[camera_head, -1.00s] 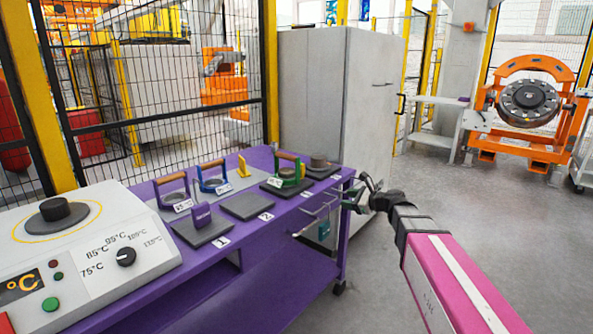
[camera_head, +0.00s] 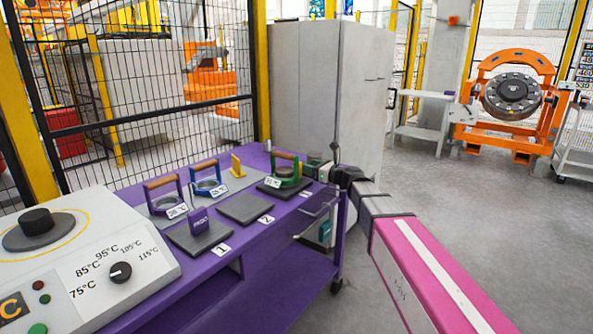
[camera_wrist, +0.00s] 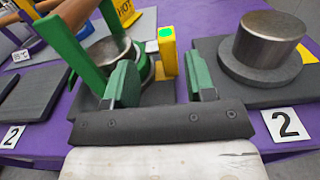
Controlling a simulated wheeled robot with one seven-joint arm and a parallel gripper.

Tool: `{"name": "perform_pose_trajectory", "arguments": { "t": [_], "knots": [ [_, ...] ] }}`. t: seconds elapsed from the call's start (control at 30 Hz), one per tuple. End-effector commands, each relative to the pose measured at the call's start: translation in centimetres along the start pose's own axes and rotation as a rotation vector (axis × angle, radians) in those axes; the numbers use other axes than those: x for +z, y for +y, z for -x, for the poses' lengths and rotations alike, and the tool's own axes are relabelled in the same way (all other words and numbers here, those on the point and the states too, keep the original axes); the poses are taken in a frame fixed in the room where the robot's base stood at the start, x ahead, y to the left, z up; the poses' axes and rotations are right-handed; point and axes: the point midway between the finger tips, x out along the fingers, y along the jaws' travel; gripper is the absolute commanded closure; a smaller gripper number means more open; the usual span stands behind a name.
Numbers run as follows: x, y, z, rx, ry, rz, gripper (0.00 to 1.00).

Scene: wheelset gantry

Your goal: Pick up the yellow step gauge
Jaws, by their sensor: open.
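The yellow step gauge (camera_wrist: 168,52) is a narrow upright yellow block with a green patch on top. In the wrist view it stands beside the green-handled ring (camera_wrist: 92,50), beyond and between my fingertips. My gripper (camera_wrist: 163,82) is open, with two green fingers and nothing between them. In the head view my gripper (camera_head: 318,170) is over the right end of the purple bench, close to the green-handled ring (camera_head: 287,170). I cannot make out the gauge clearly in the head view.
A steel cylinder on a dark round base (camera_wrist: 268,42) stands close right of my fingers. The yellow HOT sign (camera_head: 237,166), a blue-handled ring (camera_head: 208,182) and a purple block (camera_head: 197,222) stand on the purple bench (camera_head: 262,245). A grey cabinet (camera_head: 325,90) is behind.

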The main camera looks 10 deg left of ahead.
Motion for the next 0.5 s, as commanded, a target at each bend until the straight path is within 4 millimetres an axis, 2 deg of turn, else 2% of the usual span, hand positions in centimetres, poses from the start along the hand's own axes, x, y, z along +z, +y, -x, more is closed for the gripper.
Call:
{"name": "perform_pose_trajectory", "arguments": {
  "t": [0.23,0.5],
  "knots": [
    [-0.1,0.0,-1.8,0.000,0.000,0.001,0.50],
    [-0.2,0.0,-5.4,0.000,0.000,0.001,0.50]
  ]
}}
